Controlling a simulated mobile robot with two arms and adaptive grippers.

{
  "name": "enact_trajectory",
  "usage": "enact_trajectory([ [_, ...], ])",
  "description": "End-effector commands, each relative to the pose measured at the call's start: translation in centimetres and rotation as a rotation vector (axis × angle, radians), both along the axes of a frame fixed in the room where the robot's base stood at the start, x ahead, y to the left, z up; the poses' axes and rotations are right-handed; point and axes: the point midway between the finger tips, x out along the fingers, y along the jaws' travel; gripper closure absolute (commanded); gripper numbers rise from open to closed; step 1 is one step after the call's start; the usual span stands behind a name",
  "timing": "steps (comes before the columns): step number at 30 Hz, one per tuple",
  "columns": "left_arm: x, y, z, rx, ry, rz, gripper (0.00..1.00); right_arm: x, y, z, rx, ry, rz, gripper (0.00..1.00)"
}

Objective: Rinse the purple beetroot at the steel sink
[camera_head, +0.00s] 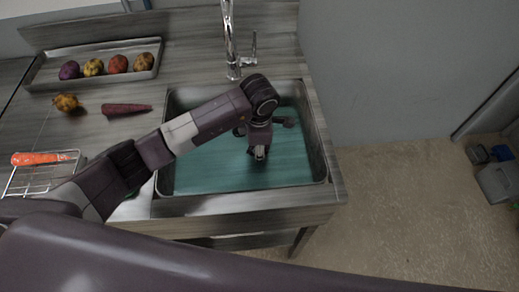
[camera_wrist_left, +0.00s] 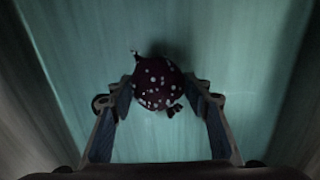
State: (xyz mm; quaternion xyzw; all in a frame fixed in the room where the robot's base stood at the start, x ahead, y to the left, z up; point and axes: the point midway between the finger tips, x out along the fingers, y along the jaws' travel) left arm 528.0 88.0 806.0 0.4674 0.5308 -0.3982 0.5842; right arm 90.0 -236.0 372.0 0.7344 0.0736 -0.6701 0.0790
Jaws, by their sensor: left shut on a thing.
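My left gripper (camera_head: 260,152) reaches down into the steel sink (camera_head: 175,100), under the bend of my arm. In the left wrist view, my left gripper (camera_wrist_left: 158,98) is shut on the purple beetroot (camera_wrist_left: 158,80), a dark round root with pale spots, held between the fingertips. The beetroot is hidden by the gripper and arm in the head view. The sink has a teal inside; I cannot tell how far the beetroot is from it. The chrome tap (camera_head: 231,45) stands at the sink's back edge. My right gripper is not in view.
A grey tray (camera_head: 110,81) at the back left holds several round vegetables, one purple. A yellowish one (camera_head: 66,103) and a dark red long root (camera_head: 126,109) lie on the counter. A wire rack (camera_head: 22,180) holds an orange carrot (camera_head: 40,158). Grey bins (camera_head: 497,180) stand far right.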

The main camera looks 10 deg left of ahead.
Motion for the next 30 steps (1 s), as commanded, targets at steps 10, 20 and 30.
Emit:
enact_trajectory([
  [10,0.0,0.0,0.0,0.0,0.0,0.0,0.83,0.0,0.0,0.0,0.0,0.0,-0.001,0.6],
  [20,0.1,0.0,1.6,0.0,-0.001,0.0,0.83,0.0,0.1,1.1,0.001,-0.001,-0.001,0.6],
  [30,0.1,0.0,4.3,0.0,-0.002,0.001,0.83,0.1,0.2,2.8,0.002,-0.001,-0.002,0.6],
])
